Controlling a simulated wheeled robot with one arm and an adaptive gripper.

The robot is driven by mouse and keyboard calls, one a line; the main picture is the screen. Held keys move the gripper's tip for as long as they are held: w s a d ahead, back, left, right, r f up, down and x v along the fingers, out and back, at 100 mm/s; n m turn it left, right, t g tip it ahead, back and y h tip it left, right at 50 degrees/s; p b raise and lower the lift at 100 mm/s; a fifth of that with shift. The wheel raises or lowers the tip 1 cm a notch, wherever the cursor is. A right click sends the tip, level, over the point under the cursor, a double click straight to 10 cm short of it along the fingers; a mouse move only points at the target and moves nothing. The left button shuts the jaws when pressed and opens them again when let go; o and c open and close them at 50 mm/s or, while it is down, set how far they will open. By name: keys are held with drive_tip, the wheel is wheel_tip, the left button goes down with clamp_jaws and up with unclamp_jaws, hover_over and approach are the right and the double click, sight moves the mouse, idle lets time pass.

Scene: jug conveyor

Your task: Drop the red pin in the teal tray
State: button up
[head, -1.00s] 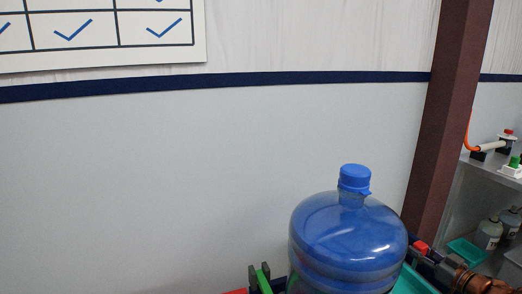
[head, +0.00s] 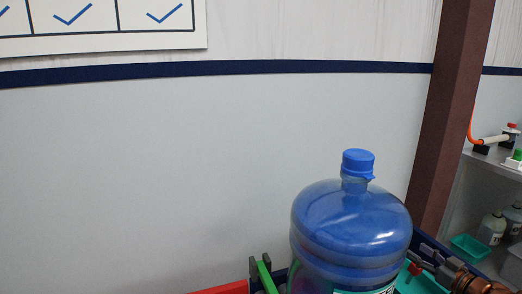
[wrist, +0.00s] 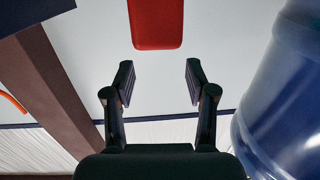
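The red pin (wrist: 155,22) shows large in the wrist view, just beyond my fingertips and apart from them. My gripper (wrist: 160,75) is open, with a clear gap between its two dark fingers. In the head view the red pin (head: 414,269) is a small red piece just below my gripper (head: 420,260), over the teal tray (head: 428,284). The tray is at the lower right, partly hidden by the blue jug and my arm. Whether the pin touches the tray cannot be told.
A large blue jug (head: 350,225) stands upright just left of my gripper. A green clamp-like part (head: 264,276) and a red edge (head: 225,288) are left of it. A brown post (head: 445,130) and a shelf with bottles (head: 491,228) and another teal tray (head: 468,248) are to the right.

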idle(0.3)
wheel_tip(320, 180, up, 10)
drive_tip(key=shift+r, duration=0.1)
idle(0.6)
drive_tip(key=shift+s+a, duration=0.1)
